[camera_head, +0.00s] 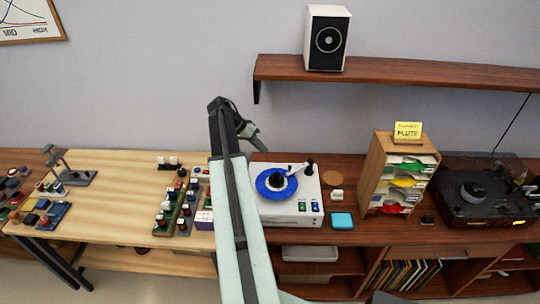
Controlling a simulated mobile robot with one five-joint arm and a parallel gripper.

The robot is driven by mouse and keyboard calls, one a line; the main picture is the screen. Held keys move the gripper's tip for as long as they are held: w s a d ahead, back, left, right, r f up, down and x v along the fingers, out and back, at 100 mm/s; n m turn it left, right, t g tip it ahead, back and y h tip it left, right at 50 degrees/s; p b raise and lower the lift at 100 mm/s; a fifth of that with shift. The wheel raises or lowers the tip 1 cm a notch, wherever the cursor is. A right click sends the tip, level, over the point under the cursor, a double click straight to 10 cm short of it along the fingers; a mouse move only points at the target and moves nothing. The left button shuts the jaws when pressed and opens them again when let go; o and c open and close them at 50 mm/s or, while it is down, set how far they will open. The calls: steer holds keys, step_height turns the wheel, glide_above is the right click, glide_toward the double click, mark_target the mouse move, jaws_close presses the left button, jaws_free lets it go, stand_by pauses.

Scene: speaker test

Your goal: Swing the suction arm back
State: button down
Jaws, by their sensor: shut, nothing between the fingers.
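A white box-shaped machine (284,216) stands on the dark wooden cabinet top, with a blue disc (272,192) lying on it. A black knob or clamp (275,180) sits at the disc's middle. A thin pale arm (296,169), which looks like the suction arm, reaches left from a dark post (309,166) at the machine's back right. Its free end is over or near the disc's far edge; contact cannot be told. My gripper (260,145) is shut and empty, above and behind the machine's back left, apart from the pale arm in the picture.
My arm hides the machine's left surroundings. To the right are a light-blue block (342,220), a wooden sorter (372,180) and a dark turntable (485,205). A shelf (430,75) with a speaker (327,40) hangs above. Small electronic boards crowd the pale table (110,225).

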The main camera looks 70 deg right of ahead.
steer(key=b+x, duration=0.3)
steer(key=x, duration=0.1)
steer(key=b+x, duration=0.3)
steer(key=x, duration=0.1)
steer(key=shift+w+f, duration=0.1)
steer(key=shift+f, duration=0.3)
steer(key=s, duration=0.4)
steer(key=shift+s+a+r+p, duration=0.1)
steer(key=shift+a+r+p, duration=0.15)
steer(key=shift+r+p, duration=0.05)
